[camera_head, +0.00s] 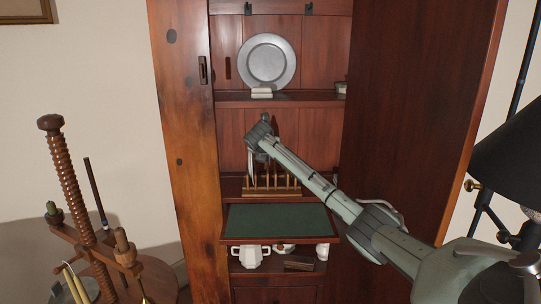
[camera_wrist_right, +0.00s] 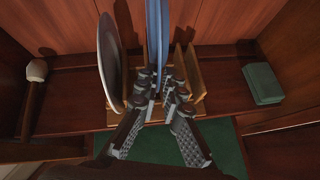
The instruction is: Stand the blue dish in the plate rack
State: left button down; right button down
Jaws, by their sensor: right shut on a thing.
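In the right wrist view the blue dish (camera_wrist_right: 157,38) is held on edge, upright, with its near rim between the fingers of my right gripper (camera_wrist_right: 161,90). The wooden plate rack (camera_wrist_right: 190,72) is directly around and below it. I cannot tell whether the dish's lower rim rests in a slot. A pale plate (camera_wrist_right: 109,62) stands on edge at the rack's left side. In the head view my right gripper (camera_head: 259,150) is over the rack (camera_head: 272,184), inside the cupboard; the blue dish is hidden or too small to make out there. My left gripper is out of view.
A green-topped board (camera_head: 278,220) juts out below the rack. A pewter plate (camera_head: 267,60) stands on the shelf above. A white jug (camera_head: 250,256) is below. In the wrist view a green block (camera_wrist_right: 262,84) lies right and a round-headed wooden tool (camera_wrist_right: 35,90) left.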

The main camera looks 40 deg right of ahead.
jog(key=shift+f, duration=3.05)
jog(key=c, duration=1.7)
grip_release()
jog(key=shift+f, duration=0.1)
jog(key=shift+o, duration=0.5)
jog(key=shift+s+f, duration=0.1)
jog(key=v, duration=1.2)
jog(key=shift+a, duration=0.1)
